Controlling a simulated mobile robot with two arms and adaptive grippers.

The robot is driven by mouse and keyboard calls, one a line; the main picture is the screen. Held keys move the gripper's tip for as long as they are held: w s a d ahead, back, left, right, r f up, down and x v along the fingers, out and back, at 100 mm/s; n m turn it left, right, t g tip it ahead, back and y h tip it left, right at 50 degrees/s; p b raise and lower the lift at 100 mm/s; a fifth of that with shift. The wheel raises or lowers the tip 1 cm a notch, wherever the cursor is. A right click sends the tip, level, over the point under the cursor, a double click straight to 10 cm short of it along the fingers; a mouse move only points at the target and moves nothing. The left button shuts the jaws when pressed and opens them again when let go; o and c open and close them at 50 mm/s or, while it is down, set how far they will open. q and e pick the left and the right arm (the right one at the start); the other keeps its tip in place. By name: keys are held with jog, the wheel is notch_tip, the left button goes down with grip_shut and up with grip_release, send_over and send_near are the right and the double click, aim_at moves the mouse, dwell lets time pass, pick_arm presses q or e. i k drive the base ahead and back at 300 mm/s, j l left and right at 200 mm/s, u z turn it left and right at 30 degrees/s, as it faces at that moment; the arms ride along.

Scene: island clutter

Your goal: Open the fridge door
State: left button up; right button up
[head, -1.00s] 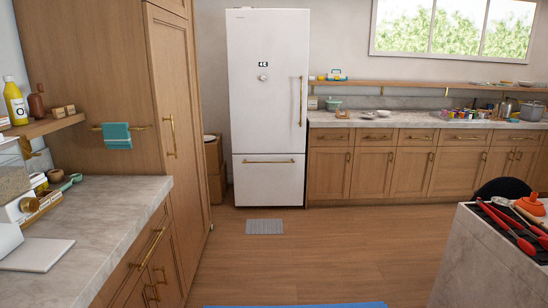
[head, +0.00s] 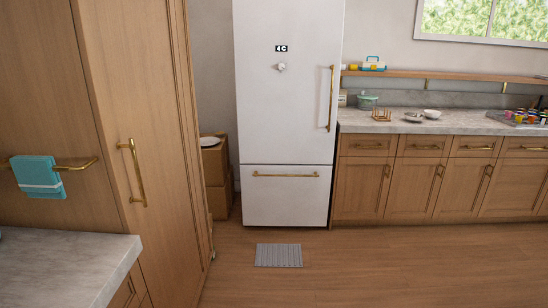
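The white fridge (head: 285,110) stands ahead against the back wall, upright and closed. Its large upper door (head: 280,115) has a vertical brass handle (head: 331,98) along its right edge. A lower drawer (head: 285,203) has a horizontal brass handle (head: 286,174). A small dark "4C" display and a round light knob-like piece sit on the upper door. The fridge top is cut off by the frame. Neither of my grippers shows in the head view.
A grey mat (head: 279,255) lies on the floor before the fridge. A tall wooden cabinet (head: 145,120) and a counter (head: 65,268) stand at left. Boxes (head: 215,175) fill the gap beside the fridge. Lower cabinets (head: 430,180) run right.

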aim_at(289, 115)
jog(key=i, duration=2.15)
